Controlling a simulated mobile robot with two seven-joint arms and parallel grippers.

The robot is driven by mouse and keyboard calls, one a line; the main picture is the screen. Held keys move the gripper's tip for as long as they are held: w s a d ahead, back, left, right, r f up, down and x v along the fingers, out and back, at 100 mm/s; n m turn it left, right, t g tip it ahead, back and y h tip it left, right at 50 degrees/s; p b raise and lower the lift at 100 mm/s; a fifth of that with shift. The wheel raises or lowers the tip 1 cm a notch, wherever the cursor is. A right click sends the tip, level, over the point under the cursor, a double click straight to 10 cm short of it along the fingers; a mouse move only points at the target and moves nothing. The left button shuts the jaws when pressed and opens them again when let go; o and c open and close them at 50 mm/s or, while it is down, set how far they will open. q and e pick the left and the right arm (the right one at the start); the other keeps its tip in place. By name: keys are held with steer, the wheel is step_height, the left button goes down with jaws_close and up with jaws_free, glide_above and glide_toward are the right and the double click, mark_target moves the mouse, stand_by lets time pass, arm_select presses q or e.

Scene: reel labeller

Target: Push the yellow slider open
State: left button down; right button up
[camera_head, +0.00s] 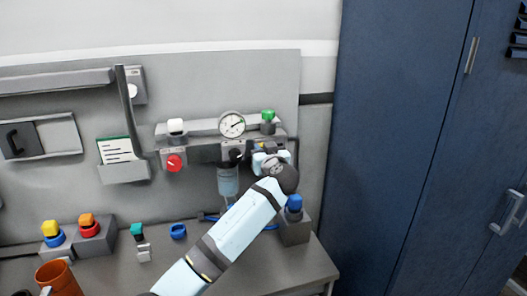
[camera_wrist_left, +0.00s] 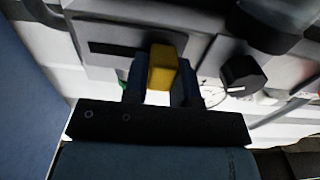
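The yellow slider (camera_wrist_left: 162,68) is a small block on a grey panel in the left wrist view. A dark slot (camera_wrist_left: 115,49) runs to the left from beside it. My left gripper (camera_wrist_left: 161,84) has one dark finger on each side of the block, close against it, and appears shut on it. In the head view my left gripper (camera_head: 270,162) is at the right part of the wall-mounted unit, below the green knob. My right gripper is not in view.
A black knob (camera_wrist_left: 243,76) sits just right of the slider. The unit also carries a gauge (camera_head: 232,124), a red knob (camera_head: 174,163) and a green knob (camera_head: 268,115). A blue-topped grey block (camera_head: 294,225) stands below my wrist. A blue cabinet (camera_head: 400,130) is at right.

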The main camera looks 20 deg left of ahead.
arm_select(q)
steer(key=shift+w+d+f+b, duration=0.15)
steer(key=shift+d+b, duration=0.05)
steer(key=shift+b, duration=0.15)
steer(key=w+d+b, duration=0.2)
steer(key=d, duration=0.1)
steer(key=shift+r+b, duration=0.2)
steer(key=shift+b, duration=0.2)
steer(key=c, duration=1.2)
jaws_free()
steer(key=shift+o, duration=1.4)
steer(key=shift+w+d+f, duration=0.1)
steer(key=shift+w+d, duration=0.05)
steer(key=shift+d, duration=0.1)
steer(key=shift+a, duration=0.1)
